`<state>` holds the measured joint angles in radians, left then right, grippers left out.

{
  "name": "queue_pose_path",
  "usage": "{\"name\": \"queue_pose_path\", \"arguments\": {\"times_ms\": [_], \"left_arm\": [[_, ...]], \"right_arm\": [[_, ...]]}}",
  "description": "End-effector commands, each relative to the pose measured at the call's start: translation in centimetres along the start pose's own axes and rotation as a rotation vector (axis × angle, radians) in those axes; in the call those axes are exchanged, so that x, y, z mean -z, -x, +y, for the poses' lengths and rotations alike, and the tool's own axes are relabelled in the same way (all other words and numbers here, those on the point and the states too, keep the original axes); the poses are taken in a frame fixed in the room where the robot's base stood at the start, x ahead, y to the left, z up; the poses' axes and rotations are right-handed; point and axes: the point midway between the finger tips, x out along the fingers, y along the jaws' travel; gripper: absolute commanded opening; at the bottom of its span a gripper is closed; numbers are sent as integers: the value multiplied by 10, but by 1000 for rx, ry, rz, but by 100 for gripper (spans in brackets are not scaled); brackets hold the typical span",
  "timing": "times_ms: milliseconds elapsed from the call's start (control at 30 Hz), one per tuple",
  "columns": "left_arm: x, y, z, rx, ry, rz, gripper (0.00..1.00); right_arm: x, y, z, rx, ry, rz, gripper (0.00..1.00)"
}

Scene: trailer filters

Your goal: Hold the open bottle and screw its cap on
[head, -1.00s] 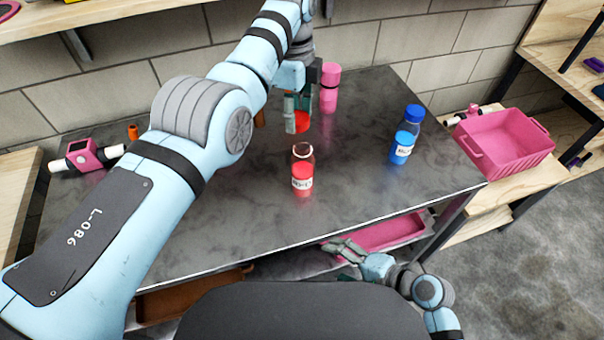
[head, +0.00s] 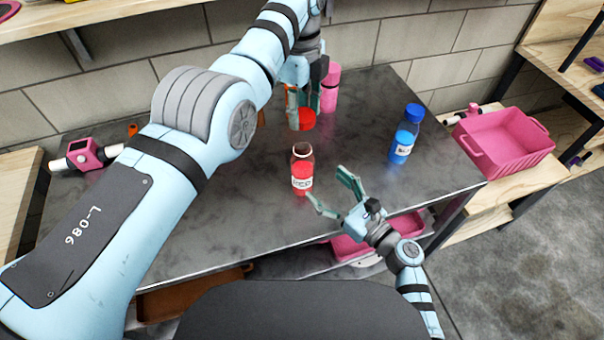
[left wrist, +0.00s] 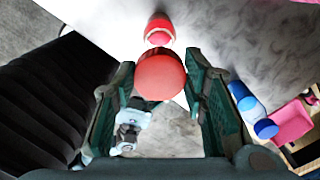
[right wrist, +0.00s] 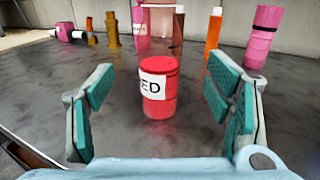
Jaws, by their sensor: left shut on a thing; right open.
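The open bottle (head: 302,172) stands upright on the dark table, clear above, with red contents and a white label. In the right wrist view the bottle (right wrist: 158,88) is ahead between the open fingers, apart from them. My right gripper (head: 329,190) is open and empty, low at the bottle's right in the head view. My left gripper (head: 304,112) is shut on the red cap (head: 307,121), behind the bottle in the head view. The round cap (left wrist: 160,75) also shows between the fingers in the left wrist view.
A capped blue bottle (head: 403,136) stands to the right, and a pink bottle (head: 330,88) stands behind my left gripper. A pink crate (head: 505,145) is on the shelf at right. A pink device (head: 85,155) lies at left. The table between the red and blue bottles is mostly clear.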

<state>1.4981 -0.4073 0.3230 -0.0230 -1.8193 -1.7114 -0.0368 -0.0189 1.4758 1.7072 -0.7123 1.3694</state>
Motion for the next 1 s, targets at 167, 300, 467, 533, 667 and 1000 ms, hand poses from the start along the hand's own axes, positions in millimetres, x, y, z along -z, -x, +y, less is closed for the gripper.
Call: {"name": "queue_pose_path", "arguments": {"times_ms": [167,300,467,533,667,1000], "left_arm": [[0,0,0,0,0,0,28],[0,0,0,0,0,0,28],[0,0,0,1,0,0,28],[0,0,0,1,0,0,28],[0,0,0,1,0,0,28],[0,0,0,0,0,0,28]], "right_arm": [[-1,-36,1,-2,0,-2,73],[-1,-63,0,-2,0,-1,73],[0,-84,0,-1,0,-1,73],[0,-90,0,-1,1,0,73],[0,-94,0,-2,3,1,73],[0,-94,0,-1,2,1,53]]}}
